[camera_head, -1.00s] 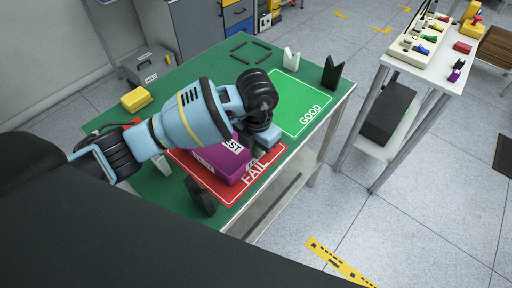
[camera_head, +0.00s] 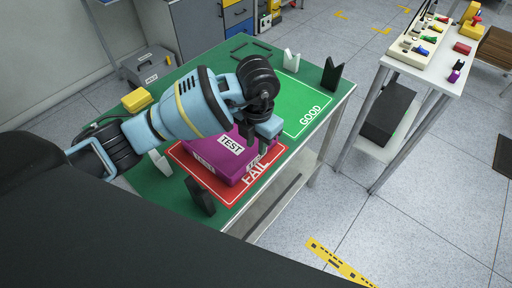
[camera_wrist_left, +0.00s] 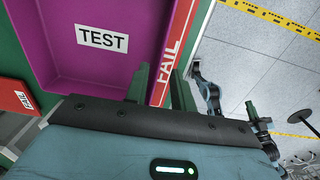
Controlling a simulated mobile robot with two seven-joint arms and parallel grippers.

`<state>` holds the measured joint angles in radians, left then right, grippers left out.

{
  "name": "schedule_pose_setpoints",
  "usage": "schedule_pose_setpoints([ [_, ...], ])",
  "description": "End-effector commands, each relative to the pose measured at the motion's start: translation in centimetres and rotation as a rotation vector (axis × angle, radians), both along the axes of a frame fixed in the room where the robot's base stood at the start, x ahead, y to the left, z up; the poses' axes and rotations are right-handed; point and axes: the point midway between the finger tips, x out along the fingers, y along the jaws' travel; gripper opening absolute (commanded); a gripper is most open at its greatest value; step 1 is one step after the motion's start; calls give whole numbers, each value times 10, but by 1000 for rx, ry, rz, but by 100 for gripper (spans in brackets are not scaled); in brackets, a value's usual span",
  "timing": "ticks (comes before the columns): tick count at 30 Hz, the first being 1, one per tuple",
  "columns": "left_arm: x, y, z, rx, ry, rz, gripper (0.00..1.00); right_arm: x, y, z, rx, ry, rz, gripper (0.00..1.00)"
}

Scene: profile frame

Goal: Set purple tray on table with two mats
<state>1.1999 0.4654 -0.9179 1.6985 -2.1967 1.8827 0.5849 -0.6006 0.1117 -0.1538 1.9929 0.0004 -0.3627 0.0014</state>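The purple tray (camera_head: 207,172) with white TEST labels sits on the red FAIL mat (camera_head: 222,197) on the green-topped table (camera_head: 181,85). The green GOOD mat (camera_head: 305,98) lies farther back on the same table and is bare. My left gripper (camera_head: 256,143) is at the tray's right side, fingers pointing down. In the left wrist view, its two fingers (camera_wrist_left: 161,88) are apart, with part of the red mat showing between them. One finger overlaps the tray's edge, and whether they touch the wall is unclear.
White and black notched stands (camera_head: 291,61) (camera_head: 333,74) are at the table's back right; another pair stands near the front. A yellow box (camera_head: 137,100) is at the left. A side table (camera_head: 425,70) with tools stands to the right, across open floor.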

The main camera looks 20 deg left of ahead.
Motion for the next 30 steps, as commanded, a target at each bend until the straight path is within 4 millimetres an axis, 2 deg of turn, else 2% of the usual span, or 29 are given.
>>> schedule_pose_setpoints([
  [1, 2, 0, 14, -1, -7, 0, 25, -1, 0, 1, 0, 0, 0, 0],
  [6, 1, -1, 48, -1, -6, 0, 25, -4, 0, 2, 0, 5, 0, 0],
  [12, 0, -1, 77, 0, -2, 0, 25, -2, 0, 5, 0, -1, -1, 0],
  [18, 0, -1, 88, 0, 0, 0, 25, 1, 0, 7, 0, -6, -1, 0],
  [30, 0, -1, 89, -1, 1, 0, 25, 4, 0, 8, 0, -14, -1, 0],
])
